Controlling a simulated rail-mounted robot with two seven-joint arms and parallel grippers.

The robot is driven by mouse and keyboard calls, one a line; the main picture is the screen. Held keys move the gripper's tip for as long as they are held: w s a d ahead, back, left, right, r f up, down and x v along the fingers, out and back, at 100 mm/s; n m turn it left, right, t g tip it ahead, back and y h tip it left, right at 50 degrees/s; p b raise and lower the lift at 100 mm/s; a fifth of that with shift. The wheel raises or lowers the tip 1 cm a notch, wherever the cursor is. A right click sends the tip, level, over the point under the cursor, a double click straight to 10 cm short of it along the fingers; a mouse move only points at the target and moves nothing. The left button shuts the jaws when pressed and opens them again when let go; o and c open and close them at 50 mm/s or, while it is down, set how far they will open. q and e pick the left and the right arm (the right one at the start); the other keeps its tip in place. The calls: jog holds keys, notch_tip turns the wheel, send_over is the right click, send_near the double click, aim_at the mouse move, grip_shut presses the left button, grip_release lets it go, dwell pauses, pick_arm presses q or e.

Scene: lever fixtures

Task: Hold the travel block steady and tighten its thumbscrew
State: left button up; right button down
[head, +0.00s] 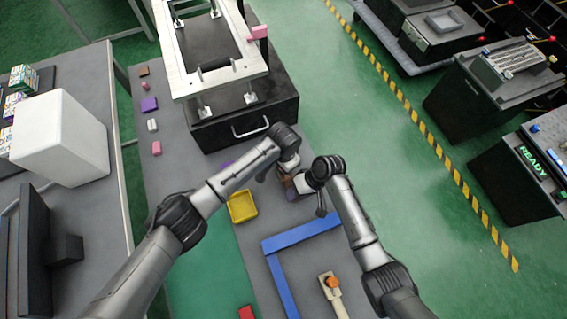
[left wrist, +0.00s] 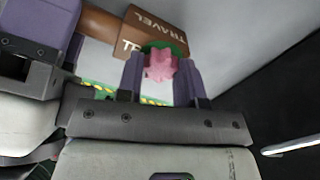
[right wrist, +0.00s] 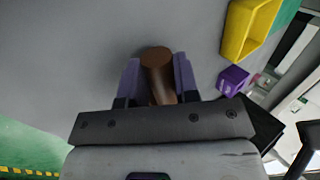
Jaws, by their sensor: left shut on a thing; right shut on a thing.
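My left gripper (left wrist: 161,80) is shut on the thumbscrew, one purple finger on each side. My right gripper (right wrist: 157,78) is shut on the block's round brown handle (right wrist: 158,70). In the head view both grippers meet over the grey table, and the block (head: 289,187) is mostly hidden between them.
A yellow tray (head: 242,207) is just left of the grippers, with a purple block (right wrist: 232,82) near it. A blue angled bar (head: 300,235) and a beige lever with an orange knob (head: 332,283) lie nearer. A black case (head: 245,122) stands behind.

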dwell(0.4)
pick_arm(q)
jog(key=o, duration=0.9)
jog(key=shift+o, duration=0.2)
jog(key=shift+r, duration=0.1)
notch_tip(320, 180, up, 12)
pick_arm(e)
jog(key=c, duration=0.8)
grip_release()
